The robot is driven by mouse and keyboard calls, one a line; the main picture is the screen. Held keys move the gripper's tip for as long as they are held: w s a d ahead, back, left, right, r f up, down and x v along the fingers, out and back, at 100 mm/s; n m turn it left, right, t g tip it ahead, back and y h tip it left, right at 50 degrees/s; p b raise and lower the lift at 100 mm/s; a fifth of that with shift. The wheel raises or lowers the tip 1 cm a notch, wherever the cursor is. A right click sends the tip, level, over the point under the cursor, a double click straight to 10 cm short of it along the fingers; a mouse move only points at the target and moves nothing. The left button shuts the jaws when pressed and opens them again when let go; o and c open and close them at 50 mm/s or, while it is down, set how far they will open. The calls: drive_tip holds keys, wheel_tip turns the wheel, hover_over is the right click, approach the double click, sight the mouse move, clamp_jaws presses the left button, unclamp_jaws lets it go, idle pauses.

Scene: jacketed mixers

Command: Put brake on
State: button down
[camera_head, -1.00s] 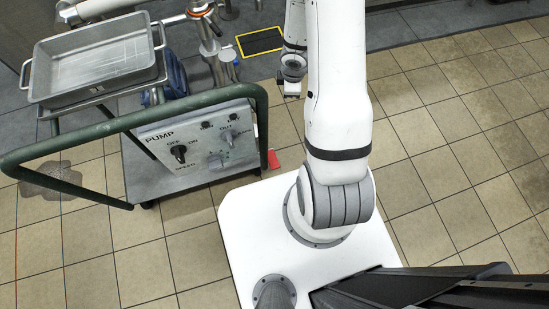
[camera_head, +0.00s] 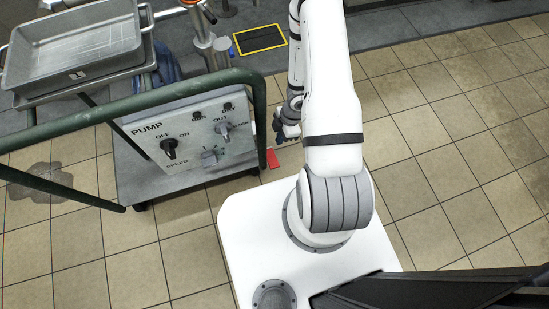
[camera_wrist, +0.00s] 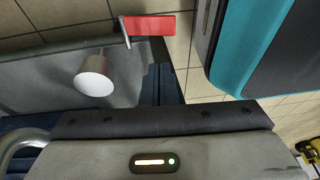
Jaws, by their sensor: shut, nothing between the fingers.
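A small red tab (camera_head: 272,158), perhaps the brake pedal, sits low at the right edge of the pump cart (camera_head: 130,185). The wrist view shows it as a flat red plate (camera_wrist: 150,25) beside a thin metal piece near the top. My gripper (camera_head: 287,132) hangs above and to the right of the tab in the head view, apart from it. In the wrist view my dark gripper fingers (camera_wrist: 165,75) are together and empty, pointing towards the red plate with a gap between. Their tips are partly hard to make out.
The cart carries a PUMP control panel (camera_head: 190,135), a green tubular handle (camera_head: 75,120) and a metal tray (camera_head: 75,50). A black and teal body (camera_wrist: 250,45) fills the right of the wrist view. Tiled floor (camera_head: 450,190) is clear on the right.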

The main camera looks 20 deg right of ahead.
drive_tip(key=b, duration=0.8)
approach(275, 164)
drive_tip(key=a+f, duration=0.1)
drive_tip(key=f, duration=0.2)
drive_tip(key=a+f, duration=0.1)
drive_tip(key=f, duration=0.1)
drive_tip(key=shift+w+a, duration=0.3)
drive_tip(key=shift+w, duration=0.1)
drive_tip(key=shift+s+f+b, duration=0.2)
drive_tip(key=shift+f+b, duration=0.55)
drive_tip(key=shift+f, duration=0.1)
drive_tip(key=shift+s+f, duration=0.3)
drive_tip(key=shift+f, duration=0.2)
drive_tip(key=shift+s+f, duration=0.3)
drive_tip(key=shift+f, duration=0.2)
drive_tip(key=shift+s+f+b, duration=0.15)
drive_tip(key=shift+f+b, duration=0.1)
drive_tip(key=shift+f, duration=0.5)
drive_tip(key=shift+s+f+b, duration=0.2)
drive_tip(key=shift+f, duration=0.65)
